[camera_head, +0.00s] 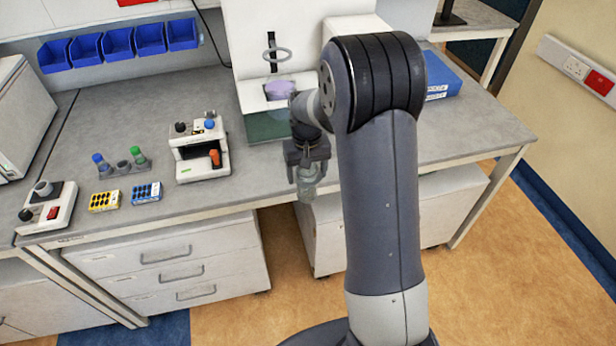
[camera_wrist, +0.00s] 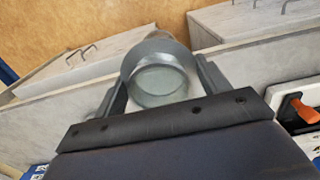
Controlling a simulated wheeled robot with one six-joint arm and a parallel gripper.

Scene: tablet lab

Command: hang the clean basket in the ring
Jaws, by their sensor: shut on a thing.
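My gripper (camera_head: 306,166) points down in front of the bench's front edge, beside my arm. It is shut on a small round grey cup-like basket (camera_head: 306,188). In the wrist view the basket (camera_wrist: 160,82) shows its round open mouth between the two fingers (camera_wrist: 160,92); it looks empty. I cannot tell from its look whether it is clean. The ring (camera_head: 278,54) is a grey hoop on a dark upright strip on the white apparatus, behind and above my gripper. Nothing visible hangs in it. A purple round piece (camera_head: 279,90) sits below the ring.
A greenish clear tank (camera_head: 268,127) stands under the purple piece. A white instrument with an orange knob (camera_head: 199,148) is left of it. A tube rack (camera_head: 122,166), yellow box (camera_head: 104,201) and blue box (camera_head: 146,193) stand farther left. The bench (camera_head: 235,175) is bare near the tank.

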